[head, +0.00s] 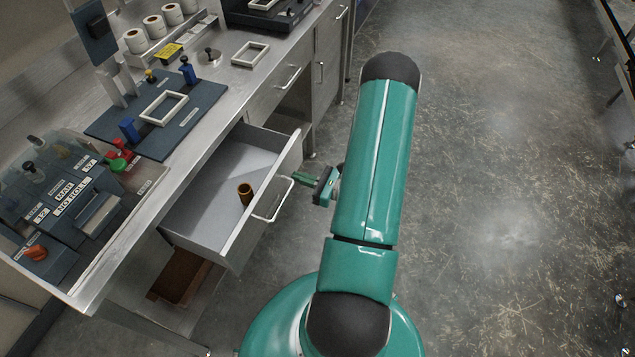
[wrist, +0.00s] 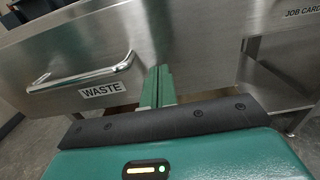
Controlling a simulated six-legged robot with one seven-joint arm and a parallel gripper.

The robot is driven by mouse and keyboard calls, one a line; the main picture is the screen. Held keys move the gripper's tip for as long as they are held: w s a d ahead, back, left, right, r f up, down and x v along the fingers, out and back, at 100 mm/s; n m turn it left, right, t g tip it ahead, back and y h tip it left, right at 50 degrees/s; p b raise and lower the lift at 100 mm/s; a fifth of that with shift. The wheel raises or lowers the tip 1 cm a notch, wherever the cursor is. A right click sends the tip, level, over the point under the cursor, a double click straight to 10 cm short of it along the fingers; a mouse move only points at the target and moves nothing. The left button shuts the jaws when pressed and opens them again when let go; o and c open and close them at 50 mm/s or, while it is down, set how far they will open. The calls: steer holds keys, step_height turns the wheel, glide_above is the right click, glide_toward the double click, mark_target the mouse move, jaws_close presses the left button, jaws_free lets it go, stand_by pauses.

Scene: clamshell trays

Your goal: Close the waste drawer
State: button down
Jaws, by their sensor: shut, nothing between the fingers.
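The waste drawer (head: 205,213) is pulled out from the bench in the head view, with a small brown cylinder (head: 245,193) inside it. Its front (wrist: 180,50) fills much of the wrist view, with a bar handle (wrist: 85,78) and a label (wrist: 102,90) reading WASTE. The handle also shows in the head view (head: 276,203). My gripper (head: 300,178) is shut and empty, its fingers pointing at the drawer front. In the wrist view the fingers (wrist: 158,82) are right of the handle and label. I cannot tell whether the fingertips touch the front.
The bench top (head: 225,85) carries a dark fixture plate (head: 180,140), white frames and a labelled control box (head: 70,205). A brown bin (head: 180,277) sits under the drawer. Closed drawers adjoin further along the bench. The floor on the right (head: 500,150) is clear.

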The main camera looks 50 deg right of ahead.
steer(key=shift+w+a, duration=0.2)
steer(key=shift+w, duration=0.4)
steer(key=shift+w, duration=0.1)
steer(key=x, duration=2)
steer(key=shift+f, duration=0.1)
steer(key=shift+w+a, duration=0.1)
steer(key=shift+w, duration=0.15)
steer(key=shift+w+a, duration=0.1)
